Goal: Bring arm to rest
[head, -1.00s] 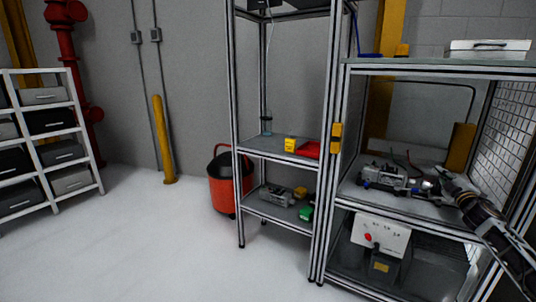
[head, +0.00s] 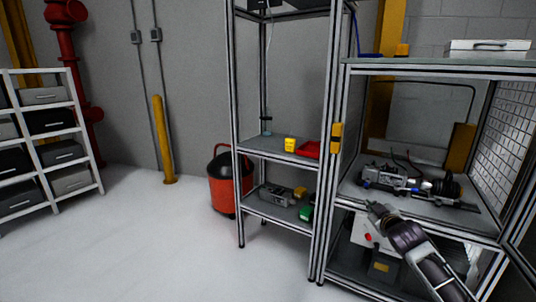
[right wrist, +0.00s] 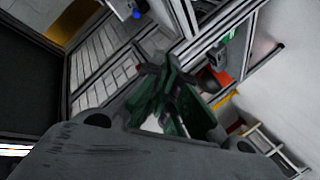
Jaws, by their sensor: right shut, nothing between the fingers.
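My right gripper (head: 375,207) is in front of the workbench frame in the head view, just below the front edge of its middle shelf (head: 420,208). Its arm comes in from the bottom right. The gripper is shut and empty. In the right wrist view its dark green fingers (right wrist: 180,95) show close together, with nothing held between them. A grey and black servo assembly (head: 400,181) lies on the middle shelf, behind and above the gripper and apart from it. My left gripper is not in view.
A white control box with a red button (head: 367,238) sits below the shelf, partly behind my right arm. A narrow rack (head: 283,152) holding small yellow, red and green items stands to the left. An orange bin (head: 222,185) is behind it. The floor at left is open.

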